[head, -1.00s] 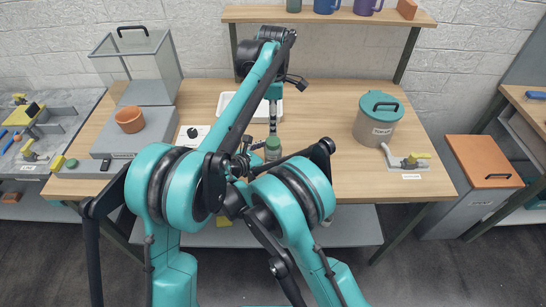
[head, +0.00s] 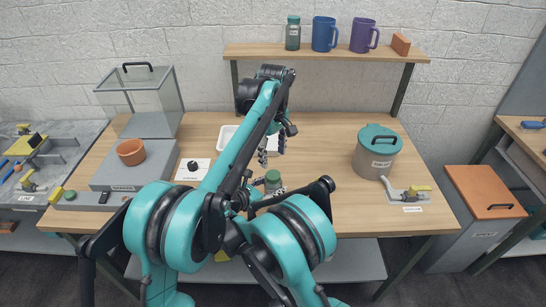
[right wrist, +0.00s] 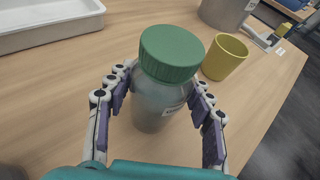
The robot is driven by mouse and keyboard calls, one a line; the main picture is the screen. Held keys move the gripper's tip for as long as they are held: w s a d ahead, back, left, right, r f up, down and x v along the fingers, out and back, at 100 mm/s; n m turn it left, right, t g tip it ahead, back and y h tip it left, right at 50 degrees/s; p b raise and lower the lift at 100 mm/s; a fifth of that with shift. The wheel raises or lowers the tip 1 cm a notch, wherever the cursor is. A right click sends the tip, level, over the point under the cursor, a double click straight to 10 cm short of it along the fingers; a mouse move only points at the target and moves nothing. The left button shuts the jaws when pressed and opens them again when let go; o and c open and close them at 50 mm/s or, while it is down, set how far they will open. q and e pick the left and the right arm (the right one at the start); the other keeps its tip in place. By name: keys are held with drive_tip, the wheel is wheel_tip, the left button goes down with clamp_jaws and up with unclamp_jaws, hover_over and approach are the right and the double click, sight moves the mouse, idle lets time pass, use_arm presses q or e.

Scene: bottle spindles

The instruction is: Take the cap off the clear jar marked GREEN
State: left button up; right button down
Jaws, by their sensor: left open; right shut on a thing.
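A clear, greyish jar with a green screw cap (right wrist: 172,52) stands between the fingers of my right gripper (right wrist: 160,112), which is shut on its body. The cap is on the jar and clear of those fingers. A label shows at the jar's side, but I cannot read it. In the head view the jar (head: 272,179) is small and partly hidden by my arms. My left gripper (head: 271,152) is open, its fingers spread just above and behind the cap in the picture, apparently empty.
A white tray (right wrist: 40,22) and a yellow cup (right wrist: 225,57) are near the jar. A grey lidded pot (head: 377,155) stands at the right. Another jar (head: 292,34) and mugs (head: 324,34) are on the shelf. A clear box (head: 145,95) stands at the left.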

sight(273, 175)
use_arm(q)
drive_tip(key=m, duration=1.6)
drive_tip(key=shift+m, duration=0.4)
drive_tip(key=m, duration=0.4)
drive_tip(key=shift+m, duration=0.3)
drive_tip(key=m, duration=0.4)
drive_tip(key=shift+m, duration=0.3)
drive_tip(key=m, duration=0.4)
drive_tip(key=shift+m, duration=0.4)
drive_tip(key=m, duration=0.4)
drive_tip(key=shift+m, duration=0.3)
drive_tip(key=m, duration=0.5)
drive_tip(key=shift+m, duration=0.3)
drive_tip(key=shift+f+m, duration=0.3)
drive_tip(key=shift+f, duration=0.1)
wheel_tip(273, 175, down, 7)
drive_tip(key=shift+f, duration=0.1)
